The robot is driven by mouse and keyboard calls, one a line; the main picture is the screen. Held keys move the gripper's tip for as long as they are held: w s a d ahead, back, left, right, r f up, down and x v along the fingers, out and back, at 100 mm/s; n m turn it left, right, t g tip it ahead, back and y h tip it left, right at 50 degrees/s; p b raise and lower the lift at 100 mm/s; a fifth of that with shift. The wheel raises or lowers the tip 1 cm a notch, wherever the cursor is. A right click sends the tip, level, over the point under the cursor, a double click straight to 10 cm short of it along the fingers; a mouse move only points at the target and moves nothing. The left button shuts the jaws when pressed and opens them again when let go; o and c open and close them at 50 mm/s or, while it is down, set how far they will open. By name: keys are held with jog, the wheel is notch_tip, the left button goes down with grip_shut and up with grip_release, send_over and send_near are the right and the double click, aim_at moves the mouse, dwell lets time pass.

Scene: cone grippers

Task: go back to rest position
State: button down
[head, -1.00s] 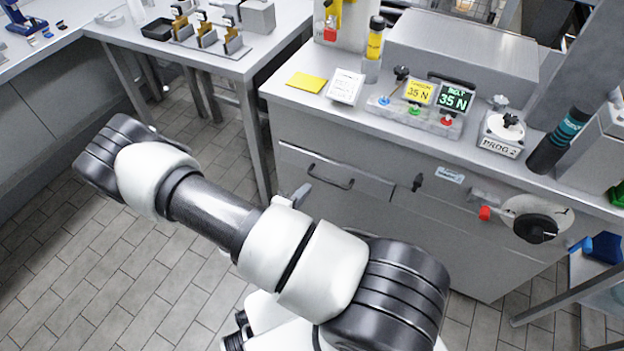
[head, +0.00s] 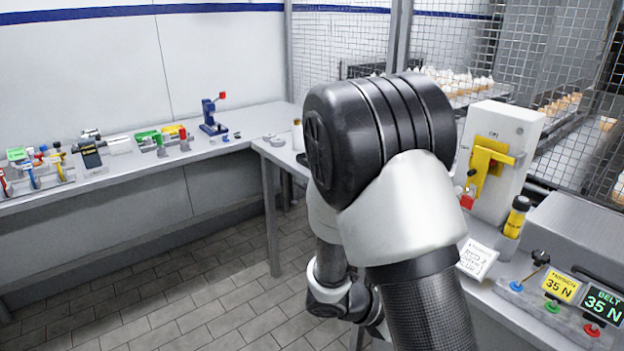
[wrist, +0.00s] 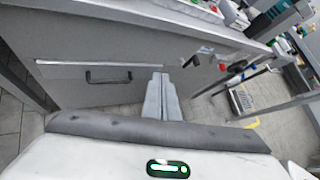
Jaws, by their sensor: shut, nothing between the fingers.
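My gripper (wrist: 162,85) shows in the wrist view with its two grey fingers together and nothing between them. It points toward the front of the grey cabinet (wrist: 110,50), near a drawer with a dark handle (wrist: 108,76). I cannot tell the exact gap between the fingertips and the cabinet. In the head view my arm is folded and raised, with its big dark joint in the middle of the picture. My gripper is not visible there; the arm hides part of the side table and the cabinet.
A long bench (head: 215,149) with coloured tools runs along the left wall. Wire mesh stands behind. Tiled floor (head: 190,305) is clear at lower left.

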jog(key=s+a+r+m+t+y, duration=0.2)
jog(key=s+a+r+m+y, duration=0.15)
jog(key=r+m, duration=0.4)
jog(key=s+a+r+m+t+y, duration=0.1)
jog(key=s+a+r+m+y, duration=0.25)
jog(key=r+m, duration=0.4)
jog(key=s+a+r+m+t+y, duration=0.2)
jog(key=s+a+r+m+y, duration=0.15)
jog(key=r+m, duration=0.45)
notch_tip(320, 180, up, 22)
jog(key=p, duration=2.2)
jog(key=shift+d+f+y+p, duration=0.15)
jog(key=shift+d+y+p, duration=0.25)
jog(key=shift+d+y, duration=0.05)
jog(key=shift+s, duration=0.1)
